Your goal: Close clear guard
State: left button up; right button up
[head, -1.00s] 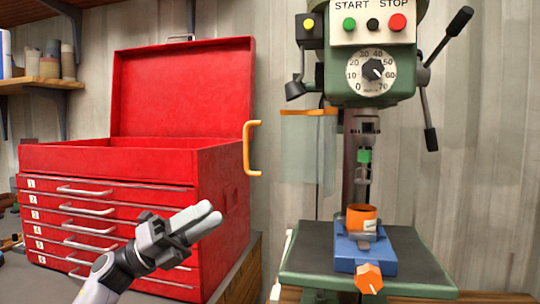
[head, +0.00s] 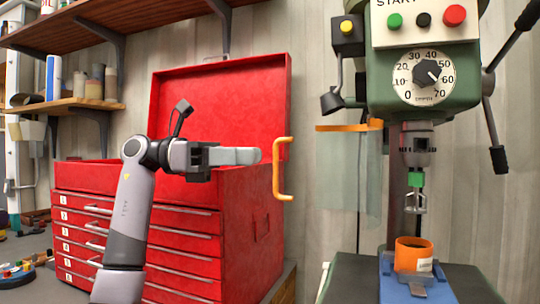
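The clear guard (head: 350,172) is a see-through panel hanging under an orange bar (head: 348,127) at the left side of the green drill press (head: 424,75). It stands out to the left, away from the chuck (head: 416,145). An orange C-shaped handle (head: 279,168) shows at its left, in front of the red toolbox. My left gripper (head: 258,156) points right, its tips just left of the handle with a small gap in the picture. Its fingers look together and hold nothing. My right gripper is not in view.
The open red toolbox (head: 222,240) stands behind my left arm. An orange cup-like part (head: 413,256) sits in the blue vise (head: 388,288) under the chuck. Wooden shelves (head: 75,104) are at upper left.

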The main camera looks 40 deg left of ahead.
pick_arm(q)
jog(key=shift+x, duration=2.15)
grip_shut()
